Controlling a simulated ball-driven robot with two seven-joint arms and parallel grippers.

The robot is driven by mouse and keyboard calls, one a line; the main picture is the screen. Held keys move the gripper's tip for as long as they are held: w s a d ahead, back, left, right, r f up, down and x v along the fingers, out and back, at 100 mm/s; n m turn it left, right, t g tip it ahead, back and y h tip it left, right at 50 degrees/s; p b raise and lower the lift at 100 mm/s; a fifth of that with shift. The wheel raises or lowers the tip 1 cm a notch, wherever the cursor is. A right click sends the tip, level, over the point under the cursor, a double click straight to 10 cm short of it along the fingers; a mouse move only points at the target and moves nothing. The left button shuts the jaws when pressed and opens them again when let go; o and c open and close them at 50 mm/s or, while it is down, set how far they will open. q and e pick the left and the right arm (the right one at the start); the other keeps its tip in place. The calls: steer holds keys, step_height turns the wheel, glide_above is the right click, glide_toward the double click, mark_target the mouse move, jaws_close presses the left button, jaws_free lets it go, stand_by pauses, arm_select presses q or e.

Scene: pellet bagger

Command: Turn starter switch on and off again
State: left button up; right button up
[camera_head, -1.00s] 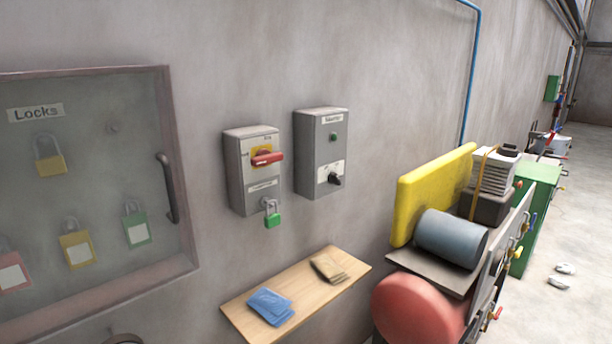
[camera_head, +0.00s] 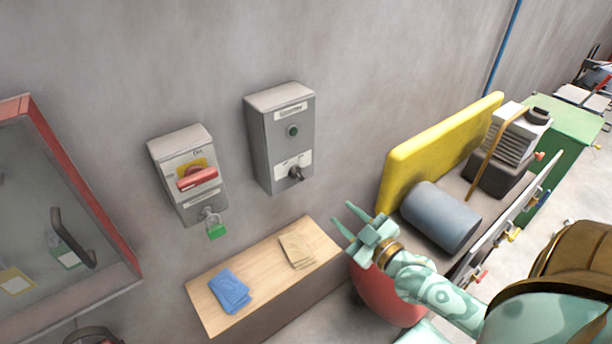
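My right gripper (camera_head: 341,228) is below and to the right of the box, in front of the wooden shelf's right end. Its two fingers are spread apart and point left, with nothing between them. It does not touch the switch. My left gripper is out of view.
Left of the starter is a grey isolator box (camera_head: 188,175) with a red handle (camera_head: 197,178) and a green padlock (camera_head: 216,230). A wooden shelf (camera_head: 262,276) below holds a blue cloth (camera_head: 229,291) and a tan packet (camera_head: 297,250). Machinery with a yellow guard (camera_head: 440,150) stands at right.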

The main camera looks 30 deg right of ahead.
mark_target(301, 178)
steer(key=w, duration=0.5)
steer(key=w+a, duration=0.1)
steer(key=w, duration=0.9)
steer(key=shift+w+a, duration=0.25)
steer(key=shift+w, duration=0.1)
jaws_close()
